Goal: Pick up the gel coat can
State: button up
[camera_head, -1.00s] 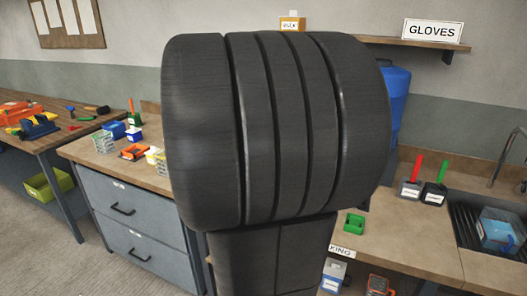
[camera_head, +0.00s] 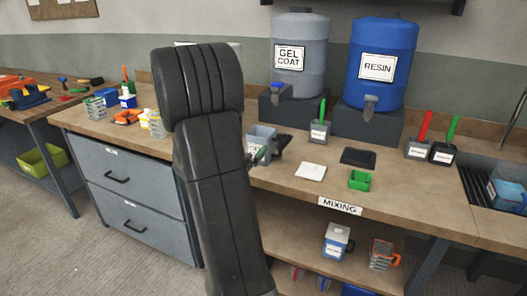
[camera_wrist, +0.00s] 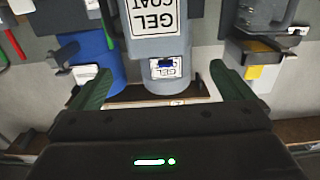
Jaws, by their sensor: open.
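The gel coat can seems to be the small grey container (camera_head: 262,131) on the bench, partly hidden behind my arm. My gripper (camera_head: 268,152) is beside the can in the head view. Contact with the can cannot be told.
A grey GEL COAT drum (camera_head: 298,38) and a blue RESIN drum (camera_head: 382,40) stand on dark blocks behind.

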aim_at(255, 137)
jog(key=x, duration=0.6)
jog(key=shift+w+d, duration=0.15)
jog(key=shift+w, duration=0.05)
jog(key=p+x, duration=0.1)
jog(key=x, duration=0.4)
jog(key=shift+d, duration=0.15)
